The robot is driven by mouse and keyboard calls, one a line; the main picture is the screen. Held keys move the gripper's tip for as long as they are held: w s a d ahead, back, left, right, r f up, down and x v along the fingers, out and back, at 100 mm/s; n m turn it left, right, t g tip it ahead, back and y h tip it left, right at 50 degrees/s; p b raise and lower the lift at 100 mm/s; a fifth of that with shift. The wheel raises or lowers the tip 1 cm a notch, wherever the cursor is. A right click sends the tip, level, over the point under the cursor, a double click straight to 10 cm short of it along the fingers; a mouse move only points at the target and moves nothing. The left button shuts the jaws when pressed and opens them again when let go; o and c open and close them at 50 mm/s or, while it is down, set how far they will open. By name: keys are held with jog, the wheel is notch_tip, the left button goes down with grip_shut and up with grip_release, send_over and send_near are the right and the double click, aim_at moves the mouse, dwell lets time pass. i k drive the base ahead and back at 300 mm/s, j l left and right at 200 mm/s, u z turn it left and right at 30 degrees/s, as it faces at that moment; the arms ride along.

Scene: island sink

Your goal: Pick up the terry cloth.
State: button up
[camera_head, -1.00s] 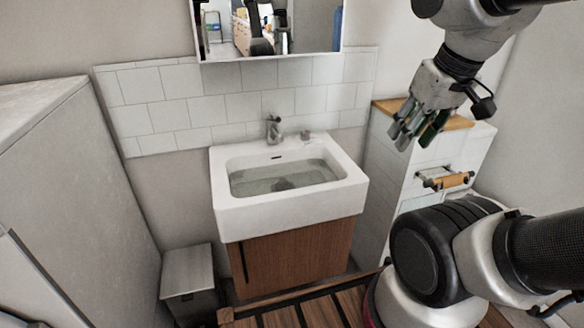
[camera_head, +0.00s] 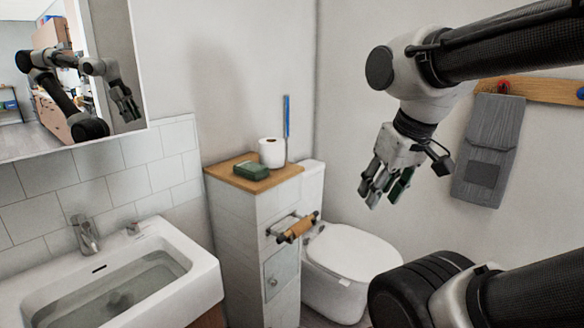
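A grey terry cloth (camera_head: 490,148) hangs from a wooden peg rail (camera_head: 545,90) on the right wall, by a red peg. It has a darker square patch near its lower part. My gripper (camera_head: 383,198) points downward in the air, left of the cloth and apart from it. Its fingers look spread with nothing held between them. The upper arm crosses the view above the cloth.
A white sink (camera_head: 195,262) stands at the lower left under a mirror (camera_head: 75,75). A narrow cabinet (camera_head: 240,225) holds a green item (camera_head: 251,170) and a toilet roll (camera_head: 272,152). A toilet (camera_head: 350,255) stands right of it. Open air lies around my gripper.

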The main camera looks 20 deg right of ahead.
aim_at(253, 170)
jog(key=i+l+u, duration=0.35)
jog(key=l+u, duration=0.15)
jog(key=l, duration=0.2)
jog(key=i+l+u, duration=0.2)
jog(key=l, duration=0.2)
jog(key=l+u, duration=0.25)
jog(key=l, duration=0.15)
